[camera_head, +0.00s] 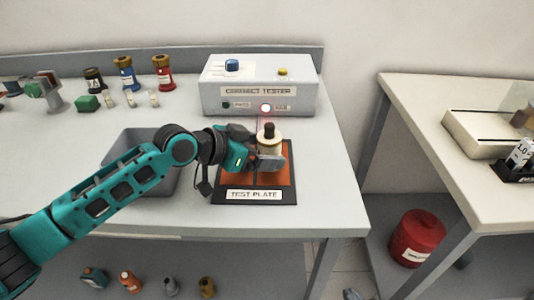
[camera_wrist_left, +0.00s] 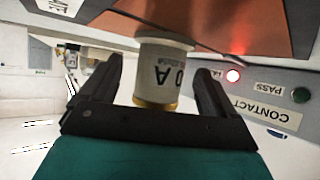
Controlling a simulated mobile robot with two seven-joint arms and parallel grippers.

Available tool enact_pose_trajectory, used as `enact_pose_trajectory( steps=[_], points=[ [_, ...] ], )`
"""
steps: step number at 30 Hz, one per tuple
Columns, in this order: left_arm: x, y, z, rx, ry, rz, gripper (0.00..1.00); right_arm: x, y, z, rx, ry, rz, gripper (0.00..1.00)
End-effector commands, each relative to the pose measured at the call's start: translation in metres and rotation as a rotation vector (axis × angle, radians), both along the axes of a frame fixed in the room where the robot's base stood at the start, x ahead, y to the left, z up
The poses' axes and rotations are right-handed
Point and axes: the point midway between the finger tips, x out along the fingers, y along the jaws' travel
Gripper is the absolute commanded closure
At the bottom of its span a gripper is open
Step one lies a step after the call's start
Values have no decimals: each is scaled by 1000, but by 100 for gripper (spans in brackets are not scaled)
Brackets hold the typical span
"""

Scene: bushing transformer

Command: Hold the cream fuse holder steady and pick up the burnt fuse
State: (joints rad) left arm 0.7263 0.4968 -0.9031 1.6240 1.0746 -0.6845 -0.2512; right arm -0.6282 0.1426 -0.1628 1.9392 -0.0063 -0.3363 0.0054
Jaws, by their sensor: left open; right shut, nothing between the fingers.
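The cream fuse holder (camera_head: 269,143) stands upright on the test plate, with a dark brown piece (camera_head: 269,130) at its top. I cannot tell whether that piece is the burnt fuse or a cap. My left gripper (camera_head: 272,158) is open at the holder, low on its near side. In the left wrist view the cream holder (camera_wrist_left: 163,70), with black lettering and a brass band, shows between the two spread fingers of the left gripper (camera_wrist_left: 160,85). Contact is not clear. The gripper hides the holder's lower part in the head view. My right gripper is not clearly seen.
The contact tester (camera_head: 259,88), with a lit red lamp (camera_head: 266,107), stands behind the test plate (camera_head: 254,203). A grey bin (camera_head: 133,143) lies left, partly behind my left arm. Black, blue (camera_head: 125,73) and red (camera_head: 163,72) holders and small pale fuses (camera_head: 131,98) stand at the back left.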

Motion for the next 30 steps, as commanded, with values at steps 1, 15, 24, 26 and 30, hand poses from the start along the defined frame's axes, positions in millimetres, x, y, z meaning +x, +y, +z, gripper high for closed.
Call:
enact_pose_trajectory(
  steps=[1,15,24,26,30],
  points=[
    [2,-4,-3,0,-1,0,10,0,0,-4,0,0,0,100],
    [6,-9,-6,0,0,0,11,2,0,-4,0,-5,1,100],
    [6,-9,-6,0,0,0,40,3,0,-4,0,-7,0,100],
    [6,-9,-6,0,0,0,46,3,0,-4,0,-7,0,100],
    [6,-9,-6,0,0,0,58,3,0,-4,0,-7,0,100]
  ],
)
